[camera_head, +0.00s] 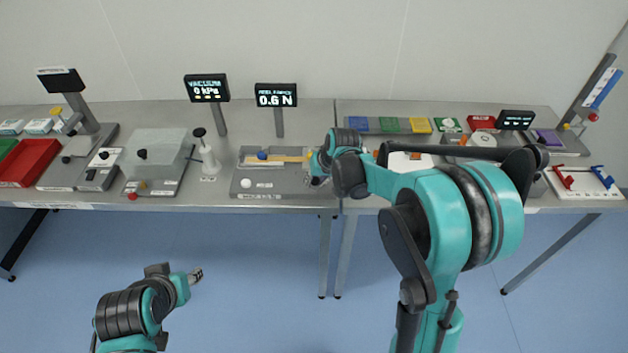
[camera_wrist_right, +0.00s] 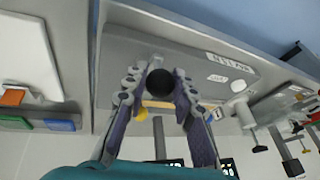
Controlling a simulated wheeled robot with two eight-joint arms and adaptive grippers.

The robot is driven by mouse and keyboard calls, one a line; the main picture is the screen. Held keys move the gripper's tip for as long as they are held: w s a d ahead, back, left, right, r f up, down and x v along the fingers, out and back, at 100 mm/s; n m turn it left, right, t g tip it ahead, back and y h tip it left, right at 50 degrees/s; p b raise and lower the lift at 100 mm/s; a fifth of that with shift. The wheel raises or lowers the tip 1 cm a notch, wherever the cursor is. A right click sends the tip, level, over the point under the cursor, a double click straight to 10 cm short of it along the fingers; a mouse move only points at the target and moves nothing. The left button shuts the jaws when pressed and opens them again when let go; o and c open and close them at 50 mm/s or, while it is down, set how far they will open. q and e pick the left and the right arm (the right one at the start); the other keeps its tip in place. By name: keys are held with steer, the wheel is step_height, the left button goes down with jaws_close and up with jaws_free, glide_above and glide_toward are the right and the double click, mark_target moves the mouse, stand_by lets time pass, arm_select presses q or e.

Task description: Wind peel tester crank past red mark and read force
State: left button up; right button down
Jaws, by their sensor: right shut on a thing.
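The peel tester (camera_head: 240,183) is a grey base on the bench with a tan strip (camera_head: 285,158), a blue part (camera_head: 262,155) and a white disc (camera_head: 246,184). Its display (camera_head: 276,96) reads 0.6 N. My right gripper (camera_head: 316,172) is at the tester's right end. In the right wrist view, its fingers are shut on a black round crank knob (camera_wrist_right: 160,85), over the tester's base (camera_wrist_right: 205,62). The crank arm is mostly hidden and I cannot make out a red mark. My left gripper (camera_head: 196,274) is away from the bench, low over the floor; its finger gap is unclear.
Left of the tester stand a white post with a black knob (camera_head: 208,155), a vacuum display (camera_head: 206,88) reading 0 kPa and a red tray (camera_head: 30,163). Colored pads (camera_head: 388,125) lie on the right bench. My right arm hides part of that bench.

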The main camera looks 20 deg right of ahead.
steer(key=n, duration=0.1)
steer(key=d+n+y, duration=0.1)
steer(key=n, duration=0.1)
steer(key=shift+s+d+g, duration=0.1)
steer(key=shift+d+g, duration=0.1)
steer(key=shift+g, duration=0.1)
steer(key=n, duration=0.2)
steer(key=d+n+g+y, duration=0.1)
steer(key=n, duration=0.2)
steer(key=w+d+n+g+y, duration=0.1)
steer(key=n, duration=0.1)
steer(key=shift+d, duration=0.2)
steer(key=shift+w+d+n+g, duration=0.2)
steer(key=shift+n+g, duration=0.25)
steer(key=shift+n, duration=0.4)
steer(key=shift+w+d+n+g, duration=0.2)
steer(key=shift+n+g, duration=0.25)
steer(key=shift+n, duration=0.4)
steer(key=c, duration=1.3)
jaws_free()
steer(key=shift+o, duration=0.2)
steer(key=v, duration=1.2)
